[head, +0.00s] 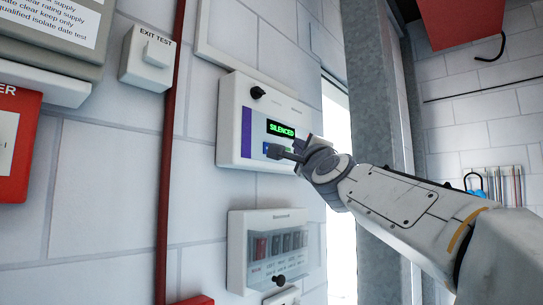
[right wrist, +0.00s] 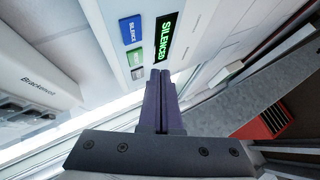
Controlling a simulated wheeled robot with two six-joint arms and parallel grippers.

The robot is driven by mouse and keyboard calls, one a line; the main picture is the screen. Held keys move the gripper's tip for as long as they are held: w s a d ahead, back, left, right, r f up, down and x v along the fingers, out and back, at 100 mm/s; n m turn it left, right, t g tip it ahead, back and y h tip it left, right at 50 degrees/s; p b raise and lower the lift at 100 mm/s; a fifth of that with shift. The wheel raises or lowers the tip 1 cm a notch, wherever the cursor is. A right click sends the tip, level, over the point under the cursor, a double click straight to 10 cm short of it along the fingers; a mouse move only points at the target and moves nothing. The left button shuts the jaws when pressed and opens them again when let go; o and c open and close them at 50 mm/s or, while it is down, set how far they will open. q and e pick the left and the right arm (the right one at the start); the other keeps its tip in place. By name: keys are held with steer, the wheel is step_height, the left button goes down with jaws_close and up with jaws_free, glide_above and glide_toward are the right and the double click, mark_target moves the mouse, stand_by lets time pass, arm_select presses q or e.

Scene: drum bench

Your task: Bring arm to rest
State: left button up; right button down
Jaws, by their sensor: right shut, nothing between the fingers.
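My right arm (head: 400,205) reaches in from the right of the head view. Its gripper (head: 272,152) is shut and empty in front of the white alarm panel (head: 232,112). The panel's display (head: 280,129) reads SILENCED in green. The shut fingers (right wrist: 160,74) also show in the right wrist view, pointing toward the panel just below the display (right wrist: 167,38). There, a blue SILENCE button (right wrist: 131,29), a green button (right wrist: 135,57) and a grey button (right wrist: 138,73) sit left of the display. I cannot tell whether the fingertips touch the panel. My left gripper is not in view.
A white box with several switches (head: 275,245) hangs below the panel. An EXIT TEST box (head: 146,58), a red pipe (head: 172,130) and a red box (head: 14,145) are on the wall to the left. A grey steel column (head: 372,90) stands behind my right arm.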

steer(key=shift+s+d, duration=0.2)
stand_by(0.4)
